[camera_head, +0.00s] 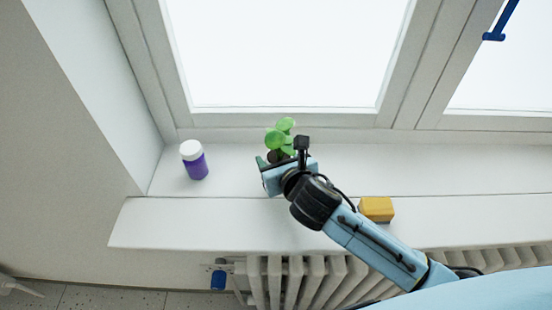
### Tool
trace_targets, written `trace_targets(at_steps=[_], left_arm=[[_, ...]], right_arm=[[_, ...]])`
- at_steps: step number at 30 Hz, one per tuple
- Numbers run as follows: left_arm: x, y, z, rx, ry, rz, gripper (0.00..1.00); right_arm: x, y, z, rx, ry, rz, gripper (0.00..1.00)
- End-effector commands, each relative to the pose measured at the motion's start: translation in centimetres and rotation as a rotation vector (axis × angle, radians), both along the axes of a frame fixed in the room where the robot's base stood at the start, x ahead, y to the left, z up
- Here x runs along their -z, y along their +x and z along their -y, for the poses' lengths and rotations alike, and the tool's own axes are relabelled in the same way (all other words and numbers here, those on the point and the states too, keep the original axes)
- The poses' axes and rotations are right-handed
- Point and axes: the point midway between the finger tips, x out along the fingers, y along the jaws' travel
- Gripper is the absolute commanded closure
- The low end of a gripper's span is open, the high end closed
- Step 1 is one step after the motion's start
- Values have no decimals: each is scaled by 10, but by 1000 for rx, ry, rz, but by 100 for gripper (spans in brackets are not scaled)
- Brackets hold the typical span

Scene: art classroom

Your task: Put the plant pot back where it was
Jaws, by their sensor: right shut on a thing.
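The plant pot's green round leaves (281,135) show in the head view, above the windowsill by the window. The pot below the leaves is mostly hidden behind my right gripper (266,165). My right arm reaches in from the lower right, and its gripper is shut on the plant pot. I cannot tell whether the pot touches the sill. My left gripper is not in view.
A purple bottle with a white cap (194,160) stands on the windowsill (440,170) to the left. A yellow block (376,208) lies near the sill's front edge, beside my right arm. A radiator (290,280) is below. The sill to the right is clear.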

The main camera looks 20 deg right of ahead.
Motion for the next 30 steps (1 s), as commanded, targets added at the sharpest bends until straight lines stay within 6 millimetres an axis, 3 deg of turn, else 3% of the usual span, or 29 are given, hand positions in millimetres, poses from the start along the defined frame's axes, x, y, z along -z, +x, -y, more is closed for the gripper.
trace_targets(at_steps=[7, 8, 13, 23, 30], left_arm=[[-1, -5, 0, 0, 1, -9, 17], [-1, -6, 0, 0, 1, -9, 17], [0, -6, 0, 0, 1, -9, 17], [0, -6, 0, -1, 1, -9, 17], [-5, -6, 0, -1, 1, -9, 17]], right_arm=[[-1, 1, 0, 0, 0, 4, 81], [1, 0, 0, 0, -1, 2, 44], [0, 0, 0, 0, 0, 2, 23], [-3, 0, 0, 1, 2, 2, 23], [-17, -33, 4, -2, 0, 1, 23]])
